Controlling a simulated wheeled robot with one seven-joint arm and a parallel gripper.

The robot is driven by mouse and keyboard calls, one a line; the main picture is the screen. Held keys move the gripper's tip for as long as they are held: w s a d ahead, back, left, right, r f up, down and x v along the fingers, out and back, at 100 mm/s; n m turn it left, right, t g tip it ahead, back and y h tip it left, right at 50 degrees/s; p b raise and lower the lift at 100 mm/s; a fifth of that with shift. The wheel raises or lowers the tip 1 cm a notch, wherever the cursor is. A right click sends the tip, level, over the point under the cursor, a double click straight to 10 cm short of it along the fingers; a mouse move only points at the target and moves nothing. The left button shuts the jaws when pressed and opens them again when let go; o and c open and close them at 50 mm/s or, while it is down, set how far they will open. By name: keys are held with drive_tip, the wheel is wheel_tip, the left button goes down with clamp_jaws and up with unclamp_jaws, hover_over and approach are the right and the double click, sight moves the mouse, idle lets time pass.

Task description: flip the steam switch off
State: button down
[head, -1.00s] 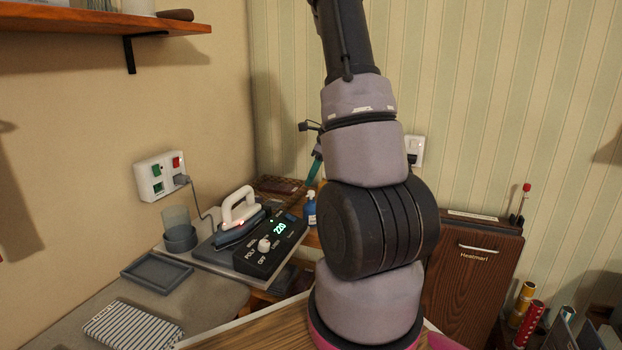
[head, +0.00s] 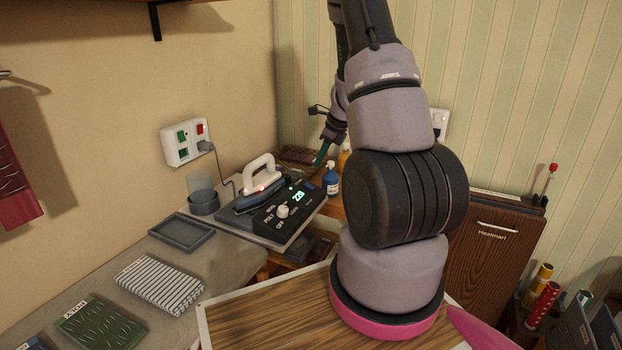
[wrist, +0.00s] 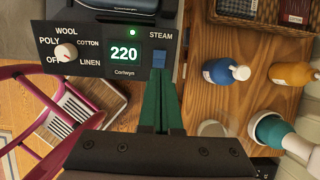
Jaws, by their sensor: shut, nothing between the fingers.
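The steam switch (wrist: 159,58) is a small blue rocker under the word STEAM, at the right end of the black control panel (wrist: 100,74) in the wrist view. A green light glows on the panel beside the display reading 220. My gripper (wrist: 161,76) has teal fingers that are shut and empty. Its tips are just below the switch in the wrist view; I cannot tell whether they touch it. In the head view my gripper (head: 318,164) is beside the right end of the iron station (head: 277,213), partly behind my arm. Which way the switch is tipped is unclear.
A white-handled iron (head: 258,180) rests on the station. A blue bottle (wrist: 222,72) and an orange bottle (wrist: 291,74) stand right of the switch on the wooden shelf. A teal-necked bottle (wrist: 272,132) is lower right. A wall socket (head: 184,143) is at left.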

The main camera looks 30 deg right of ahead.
sight(308, 185)
drive_tip(key=x, duration=0.8)
drive_tip(key=shift+w+a+f, duration=0.1)
drive_tip(key=shift+f, duration=0.05)
idle(0.4)
drive_tip(key=shift+s+d+f, duration=0.2)
drive_tip(key=shift+s+d, duration=0.3)
drive_tip(key=shift+s, duration=0.15)
drive_tip(key=shift+s+d+r, duration=0.1)
drive_tip(key=shift+d+r, duration=0.05)
drive_tip(key=shift+r, duration=0.35)
drive_tip(key=v, duration=1.3)
